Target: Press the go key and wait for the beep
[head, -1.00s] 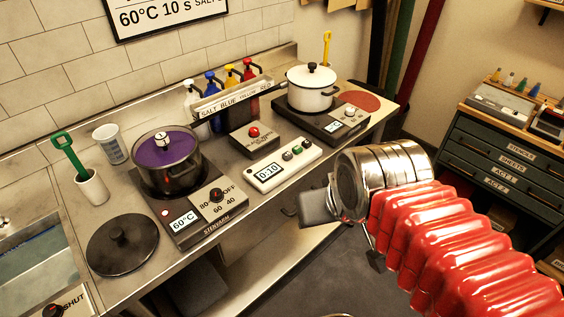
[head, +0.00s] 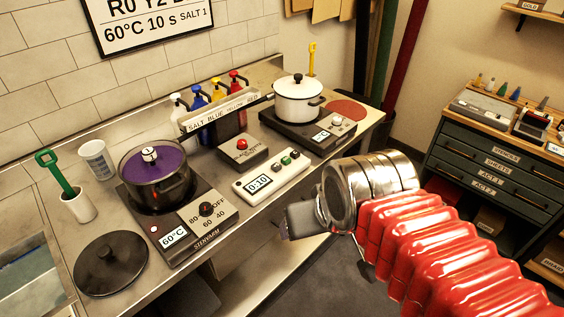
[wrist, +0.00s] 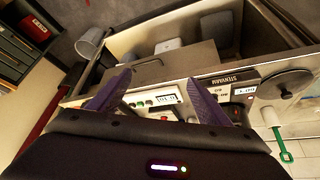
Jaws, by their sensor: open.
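The white timer box (head: 273,174) sits at the bench's front edge, between the two hotplates. Its display (head: 259,184) reads 0:10, and a row of small keys beside it includes a green key (head: 285,160); labels are too small to read. The timer also shows upside down in the wrist view (wrist: 167,99), just beyond my fingers. My gripper (head: 296,221) is in front of the bench, right of and lower in the picture than the timer, apart from it. In the wrist view my gripper (wrist: 158,98) has its two purple fingers spread, with nothing held.
A purple-filled pot (head: 157,178) stands on the left hotplate (head: 190,234), which reads 60°C. A white pot (head: 298,100) is on the right hotplate. A box with a red button (head: 242,144) and a bottle rack (head: 220,108) stand behind the timer. A black lid (head: 110,264) lies at left.

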